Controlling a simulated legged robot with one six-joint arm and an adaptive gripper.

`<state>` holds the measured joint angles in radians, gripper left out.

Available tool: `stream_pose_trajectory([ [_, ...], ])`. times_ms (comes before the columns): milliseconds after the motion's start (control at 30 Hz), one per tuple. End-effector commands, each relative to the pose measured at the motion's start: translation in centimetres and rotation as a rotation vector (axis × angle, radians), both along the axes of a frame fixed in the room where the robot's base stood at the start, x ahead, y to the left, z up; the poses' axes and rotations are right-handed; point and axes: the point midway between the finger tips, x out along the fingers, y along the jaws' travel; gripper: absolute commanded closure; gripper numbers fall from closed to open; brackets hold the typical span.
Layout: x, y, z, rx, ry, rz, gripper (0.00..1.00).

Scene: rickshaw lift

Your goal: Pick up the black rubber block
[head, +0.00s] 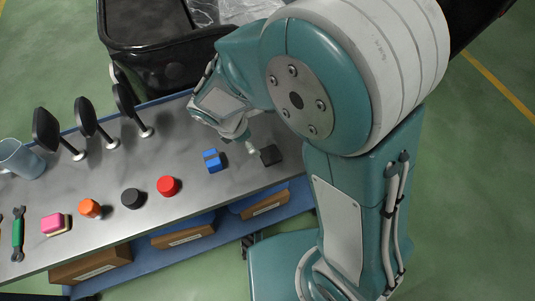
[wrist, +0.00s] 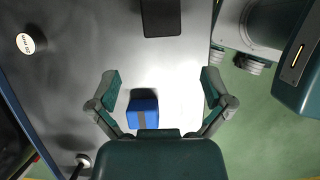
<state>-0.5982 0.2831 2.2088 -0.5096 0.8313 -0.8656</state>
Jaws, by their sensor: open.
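The black rubber block (head: 271,155) lies on the grey bench top near its right end in the head view. In the wrist view the black block (wrist: 161,18) is at the top edge, partly cut off, beyond the fingertips. My gripper (wrist: 162,82) is open and empty, with its two fingers spread. In the head view my gripper (head: 247,144) is above the bench, just left of the black block and mostly hidden by my arm.
A blue block (head: 213,160) with a dark band sits left of the black block; in the wrist view the blue block (wrist: 143,110) shows between the fingers, nearer the left one. A red piece (head: 168,186), a black round piece (head: 132,198) and an orange piece (head: 89,208) lie further left.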

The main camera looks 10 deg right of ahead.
Motion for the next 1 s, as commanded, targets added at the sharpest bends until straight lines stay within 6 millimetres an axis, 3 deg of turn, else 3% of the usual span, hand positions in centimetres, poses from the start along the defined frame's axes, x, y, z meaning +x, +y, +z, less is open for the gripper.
stream_pose_trajectory([
  [400,0.6,-1.5,-5.0,-0.014,0.014,0.032,0.00],
  [567,0.7,-2.0,-6.0,-0.013,0.014,0.032,0.00],
  [833,1.3,-4.1,-9.4,-0.012,0.015,0.029,0.00],
  [1000,1.4,-4.4,-10.2,-0.010,0.012,0.031,0.00],
])
